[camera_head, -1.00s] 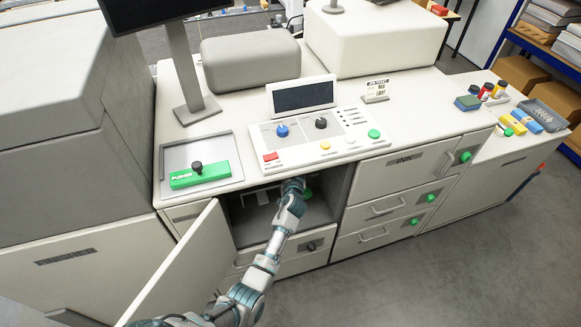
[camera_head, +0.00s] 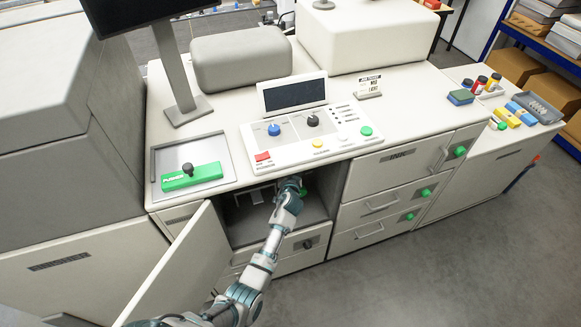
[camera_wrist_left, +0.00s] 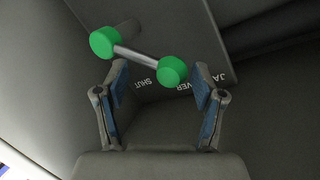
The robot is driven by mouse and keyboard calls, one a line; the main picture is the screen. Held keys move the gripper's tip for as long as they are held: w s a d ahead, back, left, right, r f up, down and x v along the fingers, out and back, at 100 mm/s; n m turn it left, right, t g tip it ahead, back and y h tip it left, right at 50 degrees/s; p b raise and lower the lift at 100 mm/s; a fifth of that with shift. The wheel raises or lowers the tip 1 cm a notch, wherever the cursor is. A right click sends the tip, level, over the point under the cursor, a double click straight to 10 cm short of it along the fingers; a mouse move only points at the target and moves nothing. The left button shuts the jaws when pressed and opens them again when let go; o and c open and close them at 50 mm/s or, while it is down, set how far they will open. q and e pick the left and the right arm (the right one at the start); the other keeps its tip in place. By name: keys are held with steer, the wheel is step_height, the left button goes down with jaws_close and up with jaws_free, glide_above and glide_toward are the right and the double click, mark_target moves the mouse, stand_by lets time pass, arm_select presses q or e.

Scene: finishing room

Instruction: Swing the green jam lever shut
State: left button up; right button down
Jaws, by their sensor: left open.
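The green jam lever (camera_wrist_left: 137,57) shows in the left wrist view as a metal rod with a green knob at each end. The knob on the right (camera_wrist_left: 172,71) lies between the spread fingertips of my left gripper (camera_wrist_left: 160,85), which is open. I cannot tell whether either finger touches it. Lettering reading "JAM LEVER" and "SHUT", partly hidden, is on the panel behind. In the head view my left arm reaches into the open cabinet (camera_head: 250,222), and the gripper is mostly hidden inside; a bit of green (camera_head: 303,191) shows beside it. My right gripper is not in view.
The cabinet door (camera_head: 185,265) stands open left of my arm. The control panel (camera_head: 310,135) and counter edge lie just above the opening. Drawers with green knobs (camera_head: 426,192) are to the right. A green block with a black knob (camera_head: 191,176) sits in a tray. Open floor lies at lower right.

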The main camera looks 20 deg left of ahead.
arm_select(q)
steer(key=v, duration=1.1)
steer(key=shift+s+d, duration=0.3)
steer(key=shift+s, duration=0.05)
steer(key=shift+f, duration=0.1)
